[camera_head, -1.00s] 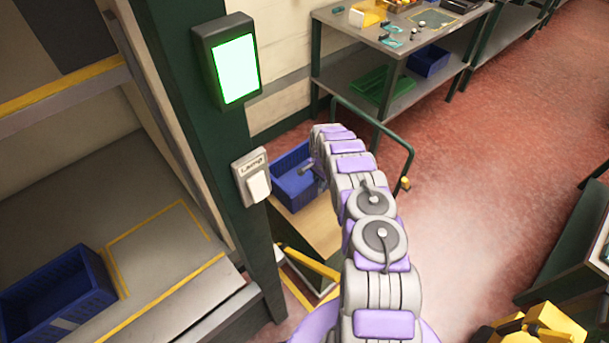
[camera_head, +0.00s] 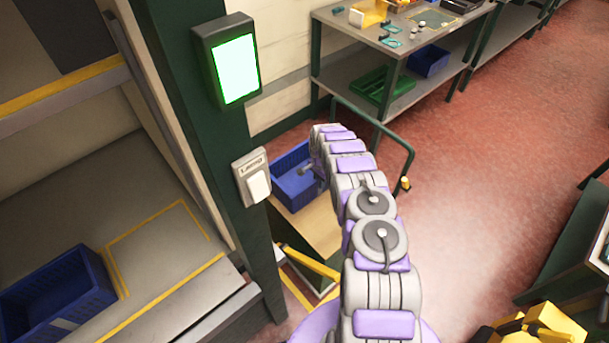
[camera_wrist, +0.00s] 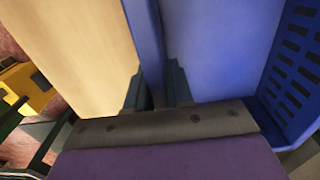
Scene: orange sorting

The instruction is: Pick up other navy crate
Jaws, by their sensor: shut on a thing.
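A navy crate (camera_head: 292,185) sits on a cart's wooden top, just right of the green post in the head view. My gripper (camera_wrist: 158,88) is at the crate's near right side. In the wrist view its dark fingers are on either side of the blue crate's wall (camera_wrist: 145,40), shut on it. The crate's inside looks empty, with a slotted side wall (camera_wrist: 298,65) at right. In the head view my arm hides the fingertips. A second navy crate (camera_head: 58,298) stands on the shelf at the lower left.
The cart (camera_head: 318,222) has a dark green handle rail around its far right. A green post (camera_head: 215,150) with a lit screen (camera_head: 236,68) and a lamp switch (camera_head: 255,182) stands close left. A workbench (camera_head: 385,50) holds green and blue crates below.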

